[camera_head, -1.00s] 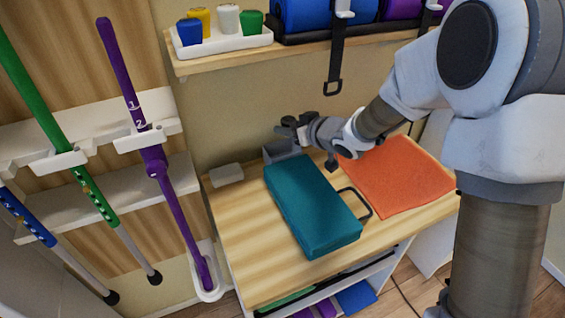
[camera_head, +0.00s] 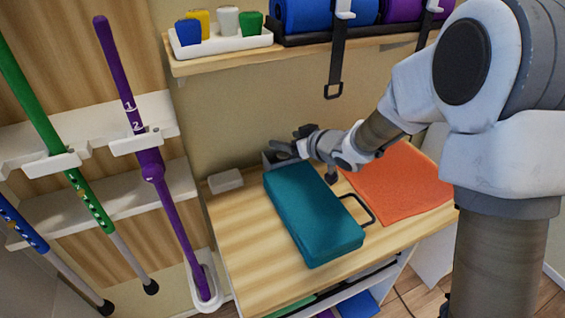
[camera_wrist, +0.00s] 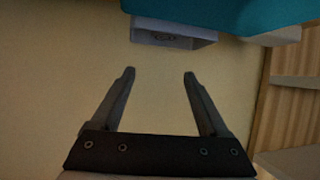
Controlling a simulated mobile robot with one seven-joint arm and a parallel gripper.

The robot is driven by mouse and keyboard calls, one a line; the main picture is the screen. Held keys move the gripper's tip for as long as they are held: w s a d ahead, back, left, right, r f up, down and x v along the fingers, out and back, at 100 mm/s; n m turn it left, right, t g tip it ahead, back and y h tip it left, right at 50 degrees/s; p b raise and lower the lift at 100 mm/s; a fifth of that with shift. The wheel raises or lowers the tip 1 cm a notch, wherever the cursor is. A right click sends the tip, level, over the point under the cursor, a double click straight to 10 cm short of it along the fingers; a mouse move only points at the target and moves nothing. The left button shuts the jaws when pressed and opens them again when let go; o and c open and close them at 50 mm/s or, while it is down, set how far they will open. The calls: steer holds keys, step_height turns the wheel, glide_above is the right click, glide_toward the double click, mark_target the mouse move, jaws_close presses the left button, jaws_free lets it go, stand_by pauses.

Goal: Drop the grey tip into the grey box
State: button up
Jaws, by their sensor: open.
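The grey box (camera_head: 270,157) stands at the back of the wooden table, against the wall and behind the teal case. It also shows in the wrist view (camera_wrist: 190,32), beside the teal case, with a small dark shape (camera_wrist: 163,37) at it that I cannot identify for sure as the grey tip. My gripper (camera_head: 285,142) is over the box area in the head view and partly covers it. In the wrist view my gripper (camera_wrist: 160,74) is open, with nothing between its fingers, and the box is beyond the fingertips. I cannot clearly make out the grey tip.
The teal case (camera_head: 312,215) with a black handle lies on the table (camera_head: 240,235). An orange cloth (camera_head: 400,182) lies to its right, a small pale block (camera_head: 225,180) to its left. A shelf (camera_head: 220,62) hangs above. A purple stick (camera_head: 165,190) stands racked at left.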

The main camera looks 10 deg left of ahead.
steer(key=p+v, duration=0.5)
steer(key=v, duration=1.2)
steer(key=shift+d, duration=0.2)
steer(key=shift+r, duration=0.1)
steer(key=s+d+r+m+t+h+p, duration=0.25)
steer(key=d+r+m+h+p, duration=0.6)
steer(key=d+r, duration=0.7)
steer(key=s+r+g+p, duration=0.2)
steer(key=s, duration=0.7)
steer(key=s+r+g+p, duration=0.1)
steer(key=s+r+g, duration=0.1)
steer(key=s, duration=0.7)
steer(key=shift+r+m+g+h+p, duration=0.35)
steer(key=shift+r+m+g+h, duration=0.1)
steer(key=shift+g, duration=0.4)
